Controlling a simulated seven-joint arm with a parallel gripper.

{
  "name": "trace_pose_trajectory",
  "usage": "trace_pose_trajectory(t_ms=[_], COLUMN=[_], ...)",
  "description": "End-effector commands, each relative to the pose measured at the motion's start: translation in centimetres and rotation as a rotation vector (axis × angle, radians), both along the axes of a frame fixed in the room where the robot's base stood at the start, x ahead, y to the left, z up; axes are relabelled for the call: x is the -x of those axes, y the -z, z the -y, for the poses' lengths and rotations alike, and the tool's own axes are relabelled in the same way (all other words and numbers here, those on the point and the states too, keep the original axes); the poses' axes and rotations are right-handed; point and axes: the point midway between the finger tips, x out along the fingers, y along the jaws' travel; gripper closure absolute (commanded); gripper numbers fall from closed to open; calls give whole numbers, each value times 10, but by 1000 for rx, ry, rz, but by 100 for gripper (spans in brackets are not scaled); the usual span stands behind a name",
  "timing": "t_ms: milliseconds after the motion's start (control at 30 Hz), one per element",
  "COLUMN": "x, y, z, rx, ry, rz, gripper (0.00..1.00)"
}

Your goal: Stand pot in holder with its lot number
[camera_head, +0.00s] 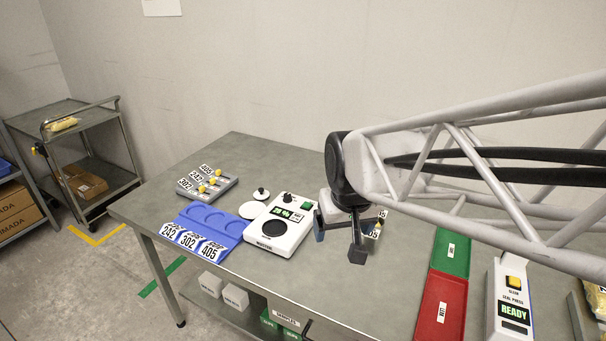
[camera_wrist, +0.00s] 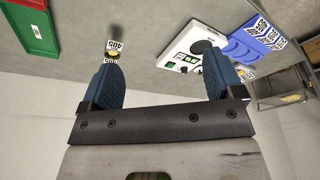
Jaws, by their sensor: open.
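The pot (camera_head: 378,229) is small, with a white and yellow label reading 405. It stands on the table, partly hidden behind my gripper in the head view; in the wrist view the pot (camera_wrist: 115,47) is near the left fingertip, outside the gap between the fingers. The blue holder (camera_head: 213,216) has three round recesses and front labels 242, 302 and 405 from left to right. No pot is visible in it. The holder (camera_wrist: 252,46) also shows at the wrist view's upper right. My gripper (camera_head: 338,238) is open and empty above the table, left of the pot.
A white weigher (camera_head: 278,228) with a round black pan stands between holder and gripper. Red (camera_head: 440,308) and green (camera_head: 451,252) trays and a seal press (camera_head: 511,300) reading READY are at right.

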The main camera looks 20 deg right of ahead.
Motion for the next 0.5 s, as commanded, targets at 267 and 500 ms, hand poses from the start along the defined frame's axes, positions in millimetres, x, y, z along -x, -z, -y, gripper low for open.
trace_pose_trajectory(t_ms=[267, 500], x=[-69, -121], y=[31, 67], z=[49, 100], rx=[1, 5], ry=[76, 140], rz=[30, 58], gripper=[13, 13])
